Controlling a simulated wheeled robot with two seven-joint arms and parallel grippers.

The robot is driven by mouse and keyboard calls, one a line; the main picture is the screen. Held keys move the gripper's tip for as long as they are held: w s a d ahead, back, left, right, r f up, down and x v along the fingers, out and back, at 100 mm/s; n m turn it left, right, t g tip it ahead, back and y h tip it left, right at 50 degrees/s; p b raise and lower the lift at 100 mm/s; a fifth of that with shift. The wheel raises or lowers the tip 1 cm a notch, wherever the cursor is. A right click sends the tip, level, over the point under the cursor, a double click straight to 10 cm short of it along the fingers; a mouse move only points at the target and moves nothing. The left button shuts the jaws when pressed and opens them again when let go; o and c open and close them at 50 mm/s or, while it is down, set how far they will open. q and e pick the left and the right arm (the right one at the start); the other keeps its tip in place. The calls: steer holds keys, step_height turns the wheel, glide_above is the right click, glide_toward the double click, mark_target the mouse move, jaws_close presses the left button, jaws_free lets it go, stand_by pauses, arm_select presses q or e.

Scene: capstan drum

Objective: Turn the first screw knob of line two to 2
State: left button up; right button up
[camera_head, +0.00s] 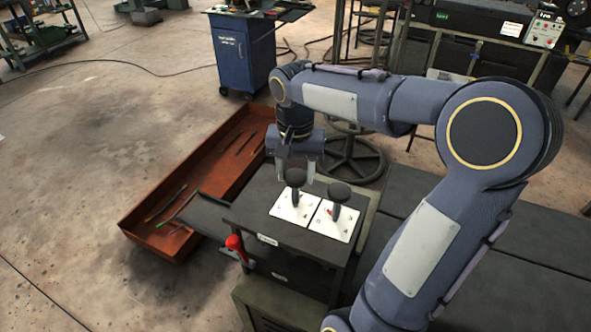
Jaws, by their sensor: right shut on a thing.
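Two dark screw knobs stand on white dial plates on top of a dark box (258,218). The left knob (295,178) rises from the left plate (287,210), and the right knob (339,191) from the right plate (325,226). My right gripper (297,174) points down from above, shut on the left knob, its fingers on either side of the cap. Small red marks show by both stems. The plate markings are too small to read, so I cannot tell the knob's setting. My left gripper is out of view.
A red-handled lever (235,243) sticks out at the box's front left. A long rust-red tray (150,222) with tools lies on the floor to the left. A blue cabinet (240,58) and a handwheel (353,160) stand behind. Open concrete floor lies at far left.

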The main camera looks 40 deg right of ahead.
stand_by(0.5)
steer(key=o, duration=1)
step_height(320, 180, up, 8)
steer(key=shift+f, duration=0.1)
steer(key=s+a+f+n+t+y, duration=0.1)
steer(key=s+a+f+n+t, duration=0.1)
steer(key=s, duration=0.3)
steer(key=s+a+f+n+t+y, duration=0.1)
steer(key=s+a+f+n+t, duration=0.1)
steer(key=s+a+f+n, duration=0.1)
steer(key=s+a+f+n+t+y, duration=0.1)
steer(key=s+a+f+n, duration=0.1)
steer(key=s+a+f, duration=0.2)
steer(key=shift+s+a+f+t+y, duration=0.2)
steer(key=shift+s+a+t+y, duration=0.2)
steer(key=shift+s+a, duration=0.85)
steer(key=shift+s+f+n, duration=0.2)
steer(key=shift+n, duration=0.1)
steer(key=shift+c, duration=0.4)
